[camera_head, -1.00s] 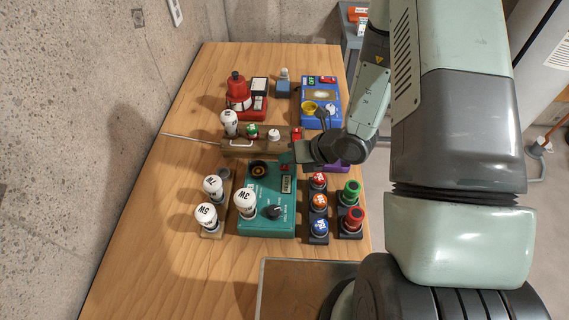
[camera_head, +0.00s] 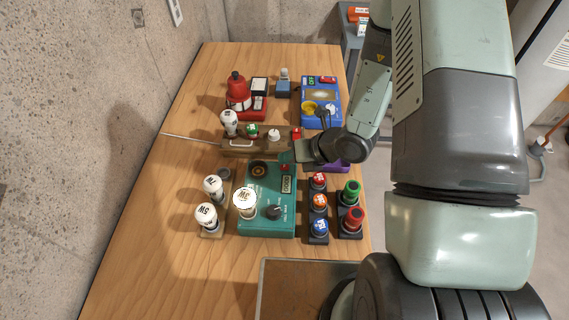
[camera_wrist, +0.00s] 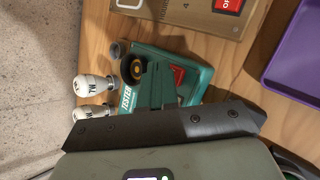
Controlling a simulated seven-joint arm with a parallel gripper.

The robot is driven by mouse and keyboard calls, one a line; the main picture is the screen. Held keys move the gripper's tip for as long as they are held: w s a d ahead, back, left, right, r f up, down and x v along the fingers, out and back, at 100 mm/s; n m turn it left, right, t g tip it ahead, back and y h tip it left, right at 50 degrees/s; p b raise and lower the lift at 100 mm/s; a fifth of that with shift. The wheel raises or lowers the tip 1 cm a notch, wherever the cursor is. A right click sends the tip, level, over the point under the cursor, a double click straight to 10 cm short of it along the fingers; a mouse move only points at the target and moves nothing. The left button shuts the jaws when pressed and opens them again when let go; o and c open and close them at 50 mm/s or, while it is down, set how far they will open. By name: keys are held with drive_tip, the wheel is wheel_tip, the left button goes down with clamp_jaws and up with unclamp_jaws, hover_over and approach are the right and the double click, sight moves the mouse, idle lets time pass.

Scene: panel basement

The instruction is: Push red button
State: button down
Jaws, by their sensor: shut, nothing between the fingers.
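Several red controls show. A red button with a white label (camera_head: 318,180) tops a column of three buttons, a larger red button (camera_head: 353,215) stands at its right, and a red control (camera_head: 297,133) is on the wooden box. The teal tester box (camera_head: 262,225) has a red part (camera_wrist: 178,76) beside my fingers in the wrist view. My gripper (camera_head: 286,157) is shut and empty over the back right of the tester. My teal fingers (camera_wrist: 150,82) partly cover the red part; whether they touch it cannot be told. The tester's white bulb (camera_head: 245,202) glows.
The wooden box (camera_head: 240,148) with lamps and a handle lies behind the tester. Two white lamps (camera_head: 207,216) stand at its left. A blue device (camera_head: 318,108) and a red device (camera_head: 240,98) are farther back. The front left of the table is clear.

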sight(288, 166)
drive_tip(key=shift+r, duration=0.45)
drive_tip(key=shift+r, duration=2.5)
drive_tip(key=s+r+n+g, duration=0.1)
drive_tip(key=s+r+n, duration=0.3)
drive_tip(key=r+n, duration=0.55)
drive_tip(key=s+r+n+g, duration=0.1)
drive_tip(key=s+r+n, duration=0.2)
drive_tip(key=r+n, duration=0.65)
drive_tip(key=s+d+r+n+t+h, duration=0.3)
drive_tip(key=s+d+r+n+h, duration=0.5)
drive_tip(key=s+d+r+n, duration=0.4)
drive_tip(key=shift+d+r+n+t, duration=0.3)
drive_tip(key=shift+d+n+t, duration=0.1)
drive_tip(key=shift+n, duration=0.2)
